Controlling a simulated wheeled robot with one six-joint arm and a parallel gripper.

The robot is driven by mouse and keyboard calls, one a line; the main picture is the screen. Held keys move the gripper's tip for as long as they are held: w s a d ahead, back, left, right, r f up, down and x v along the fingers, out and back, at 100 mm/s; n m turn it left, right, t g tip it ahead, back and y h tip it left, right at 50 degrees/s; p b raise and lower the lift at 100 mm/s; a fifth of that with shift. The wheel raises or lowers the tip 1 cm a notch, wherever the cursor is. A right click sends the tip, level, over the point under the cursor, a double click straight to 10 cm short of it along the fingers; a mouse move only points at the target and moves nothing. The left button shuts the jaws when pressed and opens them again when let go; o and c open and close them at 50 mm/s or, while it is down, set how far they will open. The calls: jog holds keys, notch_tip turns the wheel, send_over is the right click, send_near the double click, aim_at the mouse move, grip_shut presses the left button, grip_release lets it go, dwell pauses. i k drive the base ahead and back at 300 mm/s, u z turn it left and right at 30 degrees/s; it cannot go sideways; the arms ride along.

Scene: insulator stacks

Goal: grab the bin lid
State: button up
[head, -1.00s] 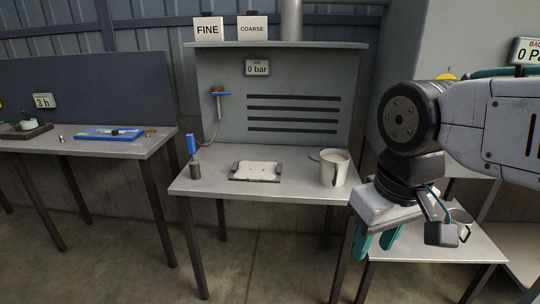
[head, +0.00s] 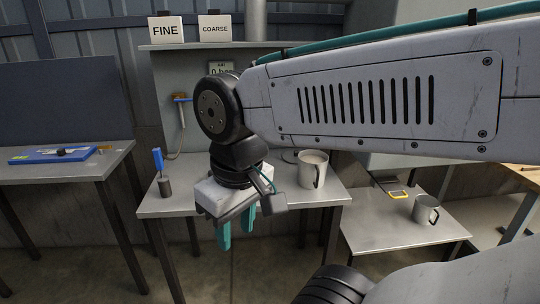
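My gripper (head: 237,228) has two teal fingers pointing down, apart with nothing visible between them. It hangs in front of the middle bench's front edge. A pale grey bin-like container (head: 310,172) with a dark handle stands upright on that bench, right of my gripper. Its top shows a light surface; I cannot tell whether this is a lid or contents. A smaller grey container (head: 425,210) with a handle stands on the lower right table. No separate bin lid can be made out for certain. My wrist hides the middle of the bench.
The middle bench (head: 180,207) also holds a blue-handled tool in a dark holder (head: 164,178). A blue tray (head: 52,155) lies on the left bench. A yellow-framed device (head: 397,194) lies on the lower right table (head: 385,236). FINE and COARSE boxes stand on the shelf above.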

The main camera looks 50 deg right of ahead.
aim_at(292, 156)
jog(key=z, duration=0.2)
jog(key=i, duration=0.75)
jog(key=z, duration=0.8)
jog(key=i, duration=0.45)
jog(key=z, duration=0.45)
